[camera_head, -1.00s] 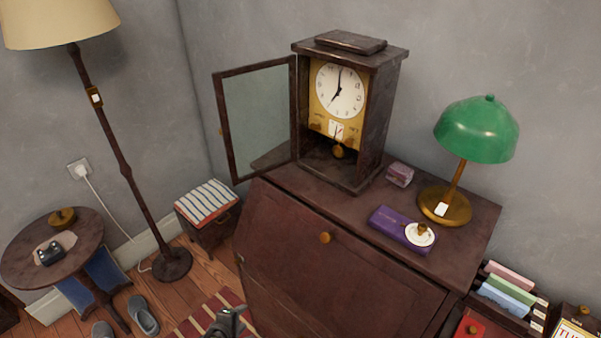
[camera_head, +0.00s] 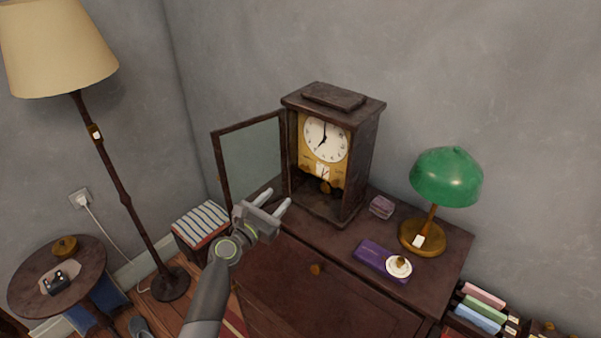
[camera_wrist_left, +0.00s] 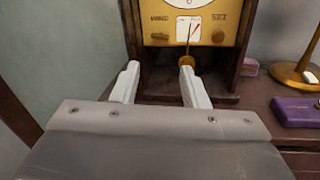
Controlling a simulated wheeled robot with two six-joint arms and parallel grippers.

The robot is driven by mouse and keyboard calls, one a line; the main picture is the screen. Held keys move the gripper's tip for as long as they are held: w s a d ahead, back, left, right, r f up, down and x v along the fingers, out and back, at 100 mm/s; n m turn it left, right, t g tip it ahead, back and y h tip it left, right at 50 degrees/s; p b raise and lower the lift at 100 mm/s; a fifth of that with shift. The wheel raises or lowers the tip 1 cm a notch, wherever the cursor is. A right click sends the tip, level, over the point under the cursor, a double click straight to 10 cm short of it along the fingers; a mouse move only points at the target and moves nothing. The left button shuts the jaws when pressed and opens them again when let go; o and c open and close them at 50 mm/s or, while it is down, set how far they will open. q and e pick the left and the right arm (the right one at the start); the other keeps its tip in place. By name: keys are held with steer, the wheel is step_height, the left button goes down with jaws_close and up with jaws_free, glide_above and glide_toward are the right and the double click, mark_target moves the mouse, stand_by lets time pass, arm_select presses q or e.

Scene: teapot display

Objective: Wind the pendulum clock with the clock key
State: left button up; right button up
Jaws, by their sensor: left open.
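The pendulum clock (camera_head: 335,150) stands on the desk with its glass door (camera_head: 250,157) swung open to the left. Its gold plate (camera_wrist_left: 200,28) carries the letterings WIND and SET, a small white dial and a knob under SET. A brass pendulum bob (camera_wrist_left: 187,60) hangs below the plate. My left gripper (camera_head: 277,199) is open and empty in front of the clock, low, facing the case; its fingers (camera_wrist_left: 159,68) also show in the left wrist view. I cannot make out a clock key for certain; a small brass piece (camera_head: 401,260) sits on a white dish. My right gripper is not in view.
A purple box (camera_head: 372,256) lies by the dish on the desk (camera_head: 341,240). A green lamp (camera_head: 446,178) stands at the right and a small pinkish box (camera_head: 382,206) beside the clock. The open door stands close to my left gripper.

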mark_target(307, 167)
arm_select(q)
steer(key=b+x, duration=0.4)
steer(key=x, duration=0.8)
steer(key=shift+f, duration=0.2)
steer(key=shift+w+d+r, duration=0.15)
steer(key=shift+w+d, duration=0.15)
steer(key=shift+w, duration=0.25)
steer(key=c, duration=0.7)
steer(key=shift+b, duration=0.4)
